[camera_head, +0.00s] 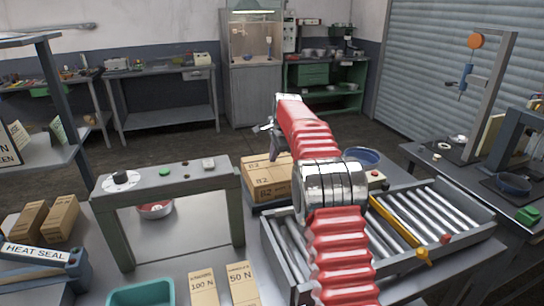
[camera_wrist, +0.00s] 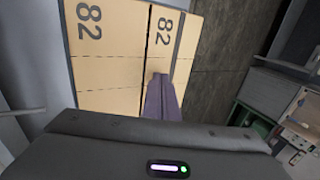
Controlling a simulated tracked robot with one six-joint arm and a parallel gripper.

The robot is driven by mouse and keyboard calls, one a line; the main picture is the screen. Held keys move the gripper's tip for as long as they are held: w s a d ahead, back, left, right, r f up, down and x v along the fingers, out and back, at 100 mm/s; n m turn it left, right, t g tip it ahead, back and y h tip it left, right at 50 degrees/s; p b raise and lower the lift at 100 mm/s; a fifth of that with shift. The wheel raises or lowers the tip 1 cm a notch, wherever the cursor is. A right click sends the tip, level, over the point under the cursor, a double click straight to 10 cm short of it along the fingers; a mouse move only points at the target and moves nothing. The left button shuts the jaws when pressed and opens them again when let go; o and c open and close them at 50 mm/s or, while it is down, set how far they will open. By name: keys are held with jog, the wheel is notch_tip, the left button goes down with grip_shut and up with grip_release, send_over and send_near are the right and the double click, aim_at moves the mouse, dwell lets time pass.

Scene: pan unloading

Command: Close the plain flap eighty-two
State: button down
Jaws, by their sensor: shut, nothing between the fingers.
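A tan cardboard box (camera_head: 268,190) stands behind the roller conveyor, partly hidden by my red arm. In the wrist view its top shows two panels marked 82. The left, plain flap (camera_wrist: 108,58) is wide and without a stripe. The right flap (camera_wrist: 187,45) carries a dark stripe beside its number. A thin dark gap runs between them, and both look nearly flat. My gripper (camera_wrist: 160,76) is shut and empty, its tips over the seam near the lower part of the striped flap. Whether they touch the cardboard I cannot tell.
The roller conveyor (camera_head: 470,226) with a yellow bar (camera_head: 398,219) lies right of my arm. A grey gate-like frame (camera_head: 168,178) stands left of the box, with a red bowl (camera_head: 155,208) beyond its opening. A blue round container (camera_head: 362,156) sits right of the box.

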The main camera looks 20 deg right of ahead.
jog(key=shift+s+f, duration=0.1)
jog(key=shift+s, duration=0.65)
jog(key=v, duration=1.3)
jog(key=shift+r, duration=0.3)
jog(key=shift+s, duration=0.1)
